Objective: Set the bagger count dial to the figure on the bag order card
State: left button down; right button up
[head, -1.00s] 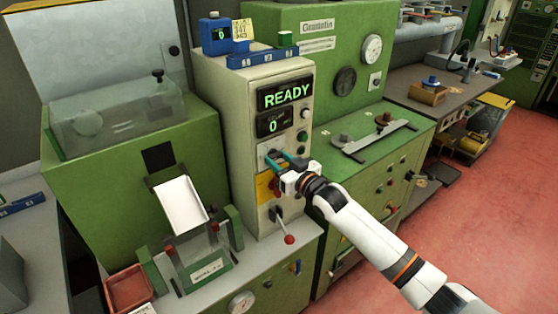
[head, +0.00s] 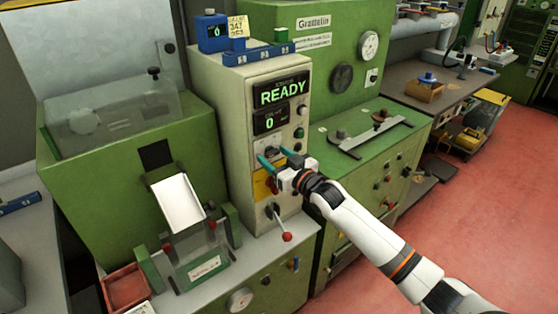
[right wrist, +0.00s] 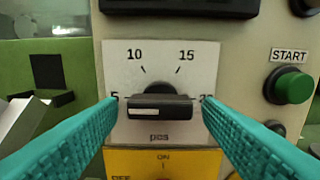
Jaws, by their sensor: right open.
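The count dial (right wrist: 160,106) is a black bar knob on a white plate marked 5, 10, 15, 20 and "pcs". Its bar lies level, with the white mark on the left, toward 5. My right gripper (head: 275,159) is open in front of the panel. In the right wrist view its teal fingers stand on either side of the knob, with no clear contact. A yellow card (head: 238,27) stands on top of the cabinet; its small figures are not surely readable. The display (head: 282,92) reads READY, and the count display (head: 271,120) reads 0. My left gripper is out of view.
A green START button (right wrist: 293,87) is right of the dial. A red-knobbed lever (head: 286,237) juts out lower down. A white chute (head: 178,205) stands left of the cabinet.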

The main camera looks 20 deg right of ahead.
jog(key=b+v, duration=0.2)
jog(key=v, duration=1)
